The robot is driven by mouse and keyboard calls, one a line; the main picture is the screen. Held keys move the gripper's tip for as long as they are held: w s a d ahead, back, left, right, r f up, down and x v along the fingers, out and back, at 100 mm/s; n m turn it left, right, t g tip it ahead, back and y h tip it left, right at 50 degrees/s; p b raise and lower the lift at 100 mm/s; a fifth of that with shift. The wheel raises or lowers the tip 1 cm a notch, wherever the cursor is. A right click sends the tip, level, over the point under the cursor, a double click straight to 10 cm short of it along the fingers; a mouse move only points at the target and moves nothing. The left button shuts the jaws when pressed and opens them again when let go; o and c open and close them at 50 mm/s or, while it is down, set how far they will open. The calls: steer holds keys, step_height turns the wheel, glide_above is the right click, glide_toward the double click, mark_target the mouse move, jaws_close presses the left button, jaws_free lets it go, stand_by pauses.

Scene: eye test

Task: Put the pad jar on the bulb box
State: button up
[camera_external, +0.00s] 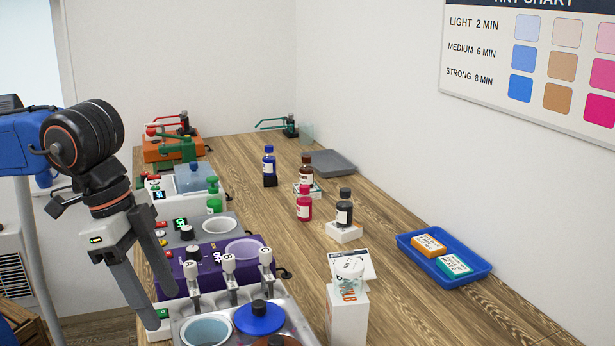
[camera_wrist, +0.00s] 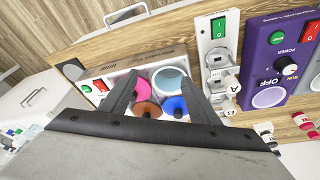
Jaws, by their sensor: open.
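The white bulb box (camera_external: 347,318) stands upright on the table at the front, right of the pot unit. A whitish jar, apparently the pad jar (camera_external: 349,267), appears to sit upright on top of the box; a printed card behind it makes its outline hard to read. My gripper (camera_external: 160,308) is at the left, pointing down, well apart from the jar and box. In the wrist view my gripper (camera_wrist: 161,85) has its two fingers spread with nothing held between them, over the pot unit. The jar and box cannot be made out in the wrist view.
A pot unit (camera_external: 181,321) with coloured lids and a purple heater (camera_external: 203,268) stand near my gripper. Bottles stand mid-table, including a black one (camera_external: 344,213). A blue tray (camera_external: 482,272) holds two small boxes at right. Wood right of the bulb box is clear.

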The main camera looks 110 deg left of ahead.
steer(key=s+d+f+m, duration=0.1)
steer(key=s+d+f, duration=0.2)
steer(key=s+f, duration=0.5)
steer(key=s+d+f+m+t, duration=0.1)
steer(key=s+d+f, duration=0.1)
steer(key=s+f, duration=0.7)
steer(key=s+d+f+m, duration=0.2)
steer(key=s+d+f, duration=0.1)
steer(key=s+f, duration=0.6)
step_height(320, 180, down, 2)
steer(key=shift+s+d+f+t+h, duration=0.1)
steer(key=shift+s+d+t+h, duration=0.15)
steer(key=shift+d+t+h, duration=0.15)
